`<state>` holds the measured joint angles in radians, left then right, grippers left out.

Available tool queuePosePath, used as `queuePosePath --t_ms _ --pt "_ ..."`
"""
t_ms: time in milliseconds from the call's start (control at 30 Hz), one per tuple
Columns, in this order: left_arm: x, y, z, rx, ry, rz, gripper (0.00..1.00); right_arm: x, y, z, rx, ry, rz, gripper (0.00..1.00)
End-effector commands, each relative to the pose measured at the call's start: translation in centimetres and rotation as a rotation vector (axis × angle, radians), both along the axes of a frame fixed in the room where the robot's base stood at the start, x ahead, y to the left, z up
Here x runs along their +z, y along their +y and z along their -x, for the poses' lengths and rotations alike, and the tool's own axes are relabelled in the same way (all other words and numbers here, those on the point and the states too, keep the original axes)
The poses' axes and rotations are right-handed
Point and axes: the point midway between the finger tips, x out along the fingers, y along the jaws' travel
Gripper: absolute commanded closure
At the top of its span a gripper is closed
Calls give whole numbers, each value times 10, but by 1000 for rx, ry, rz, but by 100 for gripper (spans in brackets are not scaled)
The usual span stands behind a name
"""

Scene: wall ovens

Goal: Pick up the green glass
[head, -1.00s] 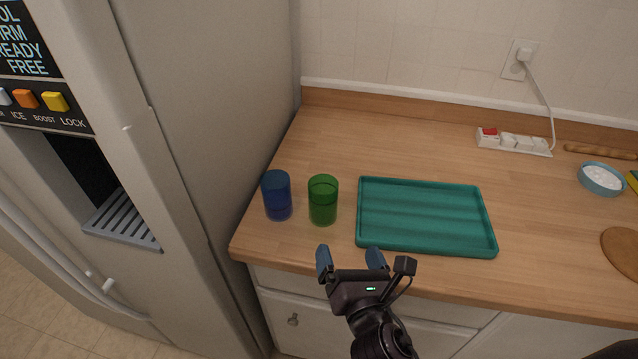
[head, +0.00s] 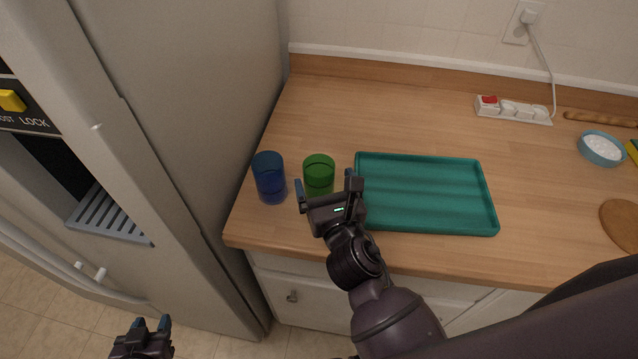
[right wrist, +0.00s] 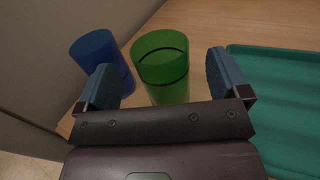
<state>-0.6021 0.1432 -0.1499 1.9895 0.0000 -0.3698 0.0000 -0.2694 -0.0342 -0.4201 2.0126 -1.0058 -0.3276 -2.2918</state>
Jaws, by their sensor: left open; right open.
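The green glass (head: 319,172) stands upright on the counter, between the blue glass and the teal tray. My right gripper (head: 326,190) is open right at it, on its near side, and hides its lower part in the head view. In the right wrist view the green glass (right wrist: 162,72) shows between the two blue fingertips (right wrist: 163,80), with a gap on each side. My left gripper (head: 152,324) is low at the lower left of the head view, open and empty, over the floor in front of the fridge.
A blue glass (head: 269,178) stands just left of the green glass, close to my right gripper's left finger. The teal tray (head: 425,193) lies just to the right. The fridge (head: 190,130) borders the counter's left side. The counter behind the glasses (head: 375,115) is clear.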

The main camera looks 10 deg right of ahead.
Motion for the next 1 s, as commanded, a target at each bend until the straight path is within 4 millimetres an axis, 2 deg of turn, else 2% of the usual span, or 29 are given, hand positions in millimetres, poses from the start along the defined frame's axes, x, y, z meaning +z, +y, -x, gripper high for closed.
queuePosePath --t_ms 300,633,1000 --pt "7 -1 -3 -1 -9 2 57 1 3 -40 0 -2 -2 6" --pt "6 -1 -3 -1 -8 2 57 0 3 -45 0 0 -1 8" --pt "3 0 3 2 3 1 57 0 3 -44 0 0 -1 65"
